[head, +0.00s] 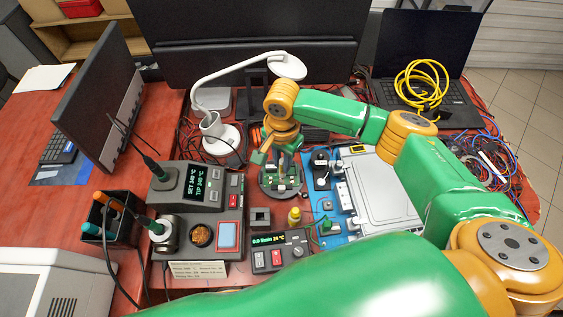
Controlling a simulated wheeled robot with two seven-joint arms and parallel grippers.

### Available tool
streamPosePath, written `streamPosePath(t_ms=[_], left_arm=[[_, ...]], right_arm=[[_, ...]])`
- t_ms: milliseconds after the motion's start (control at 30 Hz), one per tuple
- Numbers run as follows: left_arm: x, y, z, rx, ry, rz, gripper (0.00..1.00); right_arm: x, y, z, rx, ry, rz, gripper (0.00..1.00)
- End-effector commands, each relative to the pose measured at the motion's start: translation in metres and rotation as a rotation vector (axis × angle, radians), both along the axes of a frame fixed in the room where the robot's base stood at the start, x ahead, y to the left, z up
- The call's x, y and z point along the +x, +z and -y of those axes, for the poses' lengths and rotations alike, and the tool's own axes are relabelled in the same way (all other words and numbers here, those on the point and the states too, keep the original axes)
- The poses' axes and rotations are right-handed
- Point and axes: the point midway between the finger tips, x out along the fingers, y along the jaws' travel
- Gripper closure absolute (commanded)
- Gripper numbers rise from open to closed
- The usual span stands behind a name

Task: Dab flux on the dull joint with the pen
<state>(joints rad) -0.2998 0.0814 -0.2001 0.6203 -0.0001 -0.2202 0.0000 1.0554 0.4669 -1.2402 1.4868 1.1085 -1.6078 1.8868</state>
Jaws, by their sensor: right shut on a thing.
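My right gripper (273,157) reaches in from the right and points down over a small round stand with a green circuit board (283,180). It is shut on a slim thing, taken to be the pen, which the fingers mostly hide. Its tip cannot be made out, nor whether it touches the board. Several small parts sit on the board. The dull joint is too small to pick out, and the gripper partly covers the board. My left gripper is not in view.
A soldering station (190,190) and black tool holder (112,222) stand left of the board. A white lamp (216,132) stands behind left. A small yellow-topped bottle (294,216) and control box (282,252) are in front. A blue mat with a silver case (380,190) lies right.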

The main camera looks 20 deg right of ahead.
Motion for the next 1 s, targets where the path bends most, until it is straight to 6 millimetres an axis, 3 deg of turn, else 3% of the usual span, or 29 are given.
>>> streamPosePath(t_ms=[467,1000], left_arm=[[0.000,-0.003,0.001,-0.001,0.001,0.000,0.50],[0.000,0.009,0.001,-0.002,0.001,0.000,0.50]], right_arm=[[0.000,-0.001,0.000,0.001,0.001,0.001,1.00],[0.001,-0.002,0.000,0.001,0.001,0.001,1.00]])
